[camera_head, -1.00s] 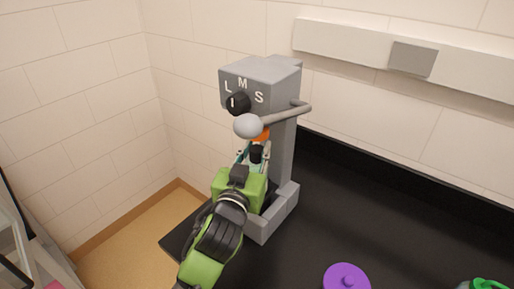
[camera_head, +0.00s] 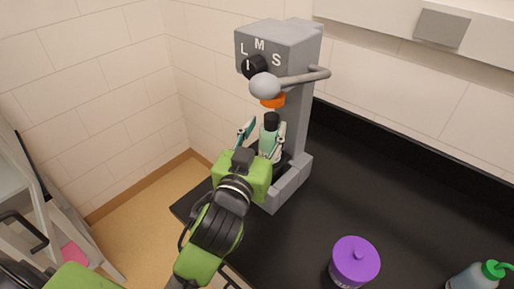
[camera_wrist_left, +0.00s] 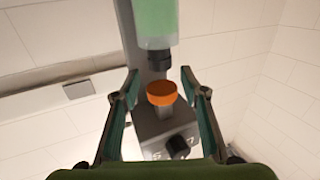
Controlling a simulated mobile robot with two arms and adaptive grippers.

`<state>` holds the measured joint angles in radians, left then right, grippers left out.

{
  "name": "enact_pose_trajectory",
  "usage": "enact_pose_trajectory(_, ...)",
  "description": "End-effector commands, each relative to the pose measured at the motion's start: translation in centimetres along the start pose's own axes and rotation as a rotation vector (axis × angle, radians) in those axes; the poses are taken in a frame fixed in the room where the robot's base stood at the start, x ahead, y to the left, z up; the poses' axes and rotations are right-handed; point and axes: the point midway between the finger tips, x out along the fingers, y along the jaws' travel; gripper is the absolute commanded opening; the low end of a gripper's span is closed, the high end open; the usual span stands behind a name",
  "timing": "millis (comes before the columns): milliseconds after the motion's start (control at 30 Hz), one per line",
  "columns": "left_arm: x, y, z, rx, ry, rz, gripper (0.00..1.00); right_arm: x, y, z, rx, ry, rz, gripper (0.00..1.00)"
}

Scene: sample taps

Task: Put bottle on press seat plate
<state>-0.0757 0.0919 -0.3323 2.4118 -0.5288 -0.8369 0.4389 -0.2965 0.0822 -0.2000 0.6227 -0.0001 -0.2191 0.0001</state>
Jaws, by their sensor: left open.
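The bottle (camera_head: 268,142), pale green with a black cap, stands upright at the grey press (camera_head: 298,95), below its orange tip (camera_head: 273,101). My left gripper (camera_head: 262,142) is open, with its fingers spread at the bottle's near side. In the left wrist view the bottle (camera_wrist_left: 155,18) shows upside down at the top, beyond the open fingers (camera_wrist_left: 165,95), with a gap between its cap and the orange tip (camera_wrist_left: 161,93). The press seat (camera_head: 291,183) is partly hidden by my gripper; the bottle's bottom contact with the plate is hidden. My right gripper is out of view.
The press has a lever with a grey ball (camera_head: 265,86) above the bottle. A purple lidded jar (camera_head: 355,262) and a green-topped bottle (camera_head: 476,276) stand on the black counter (camera_head: 400,215) to the right. The counter's left edge is close to the press.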

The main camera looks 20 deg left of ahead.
Motion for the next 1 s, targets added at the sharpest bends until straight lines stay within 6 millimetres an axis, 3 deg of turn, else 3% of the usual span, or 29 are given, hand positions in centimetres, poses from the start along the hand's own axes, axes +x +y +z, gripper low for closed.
enact_pose_trajectory(167,-3.8,-0.1,0.2,-0.004,-0.003,-0.001,0.40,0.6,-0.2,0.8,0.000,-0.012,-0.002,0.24)
enact_pose_trajectory(200,-4.0,-0.1,-0.3,-0.002,-0.008,-0.003,0.40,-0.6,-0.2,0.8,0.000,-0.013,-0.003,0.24)
enact_pose_trajectory(400,-5.3,-0.1,-0.3,-0.003,-0.004,-0.005,0.40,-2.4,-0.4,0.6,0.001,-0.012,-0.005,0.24)
enact_pose_trajectory(1000,-6.4,0.0,0.0,0.000,0.000,-0.001,0.40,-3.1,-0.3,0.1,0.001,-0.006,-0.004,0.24)
